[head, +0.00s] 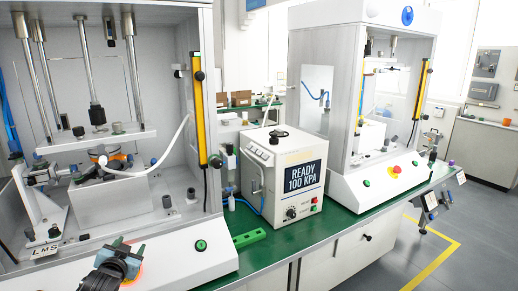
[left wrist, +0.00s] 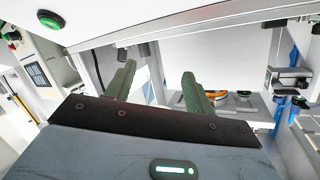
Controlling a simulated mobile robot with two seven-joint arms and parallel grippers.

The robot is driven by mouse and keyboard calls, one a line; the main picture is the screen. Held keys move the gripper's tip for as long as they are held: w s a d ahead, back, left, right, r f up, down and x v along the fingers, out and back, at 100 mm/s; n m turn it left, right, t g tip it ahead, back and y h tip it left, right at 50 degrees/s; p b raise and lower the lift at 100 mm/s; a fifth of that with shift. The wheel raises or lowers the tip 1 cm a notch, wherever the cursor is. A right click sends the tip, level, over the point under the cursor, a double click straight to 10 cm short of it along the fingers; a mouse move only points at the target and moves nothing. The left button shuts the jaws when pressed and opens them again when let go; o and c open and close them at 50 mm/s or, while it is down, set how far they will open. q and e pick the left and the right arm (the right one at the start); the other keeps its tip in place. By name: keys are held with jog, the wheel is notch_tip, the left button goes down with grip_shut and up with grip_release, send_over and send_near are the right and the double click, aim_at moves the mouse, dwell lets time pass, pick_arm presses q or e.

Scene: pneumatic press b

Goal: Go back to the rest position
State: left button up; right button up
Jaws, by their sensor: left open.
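My left gripper (head: 124,250) is low at the left of the head view, in front of the left press cabinet (head: 170,252). It looks empty. In the left wrist view my left gripper (left wrist: 156,78) shows two green fingers spread apart with nothing between them. The cabinet's inside lies beyond the fingers there, with an orange ring-shaped part (left wrist: 214,94). That orange part (head: 110,160) also shows on the press fixture in the head view, apart from the gripper. My right gripper is in neither view.
A control box (head: 262,182) reading "READY 100 KPA" stands on the green bench top (head: 262,250) right of the left cabinet. A second press cabinet (head: 345,190) stands further right. A green block (head: 250,238) lies near the bench's front edge. Floor is free at the right.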

pick_arm(q)
jog(key=s+d+f+g+h, duration=0.1)
jog(key=s+d+f+h, duration=0.1)
jog(key=s+d+f, duration=0.5)
jog(key=s+d+f+g+h, duration=0.1)
jog(key=s+d+f, duration=0.3)
jog(key=s+f, duration=0.6)
jog(key=s+d+f+g, duration=0.1)
jog(key=s+d+f, duration=0.1)
jog(key=s, duration=0.7)
jog(key=s+d+f+g+h, duration=0.1)
jog(key=s+d+f, duration=0.1)
jog(key=s, duration=0.7)
jog(key=s+d+f+g, duration=0.1)
jog(key=s+d, duration=0.3)
jog(key=s, duration=0.5)
jog(key=shift+d+f+n+g+h, duration=0.3)
jog(key=shift+f+n+g, duration=0.1)
jog(key=shift+f, duration=0.25)
